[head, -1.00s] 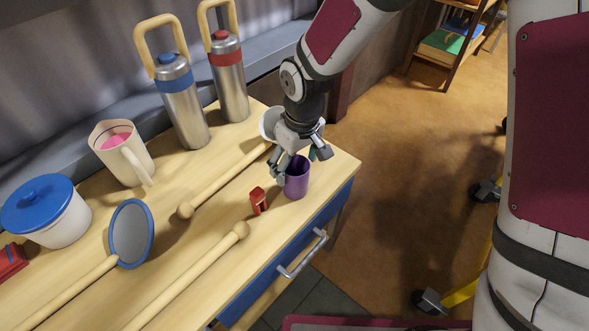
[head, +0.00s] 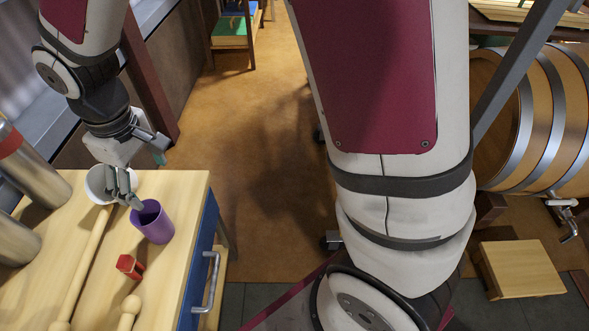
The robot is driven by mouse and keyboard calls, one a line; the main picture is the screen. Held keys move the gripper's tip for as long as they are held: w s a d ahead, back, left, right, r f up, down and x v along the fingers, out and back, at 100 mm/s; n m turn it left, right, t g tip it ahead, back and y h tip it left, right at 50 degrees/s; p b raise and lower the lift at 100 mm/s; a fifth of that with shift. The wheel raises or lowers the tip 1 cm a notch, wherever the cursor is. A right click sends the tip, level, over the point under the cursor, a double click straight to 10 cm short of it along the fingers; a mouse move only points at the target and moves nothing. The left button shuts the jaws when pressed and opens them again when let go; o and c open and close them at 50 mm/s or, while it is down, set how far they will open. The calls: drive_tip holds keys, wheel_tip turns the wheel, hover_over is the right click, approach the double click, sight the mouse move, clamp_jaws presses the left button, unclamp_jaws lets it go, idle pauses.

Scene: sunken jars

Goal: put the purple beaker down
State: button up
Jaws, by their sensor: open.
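The purple beaker (head: 155,226) stands upright on the wooden tabletop (head: 182,190), near the corner by the drawer side. My gripper (head: 134,185) is open at the left of the head view, just behind and left of the beaker. One finger is close to the beaker's rim; I cannot tell whether it touches. The beaker's inside is dark and its base rests on the table.
A white bowl or cup (head: 97,184) stands behind my gripper. A small red object (head: 130,266) and wooden rods (head: 88,265) lie nearer. Steel flasks (head: 28,165) stand at the left edge. A drawer handle (head: 211,282) juts from the table's side. Open floor (head: 240,130) lies right.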

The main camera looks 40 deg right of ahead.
drive_tip(key=s+d+r+m+h, duration=0.1)
drive_tip(key=s+d+r+m, duration=0.2)
drive_tip(key=s+d+r, duration=0.45)
drive_tip(key=s+d+r+m, duration=0.3)
drive_tip(key=s+d+r, duration=0.2)
drive_tip(key=s+d, duration=0.5)
drive_tip(key=s+d+m, duration=0.1)
drive_tip(key=s, duration=0.8)
drive_tip(key=shift+s+m, duration=0.3)
drive_tip(key=shift+s, duration=0.1)
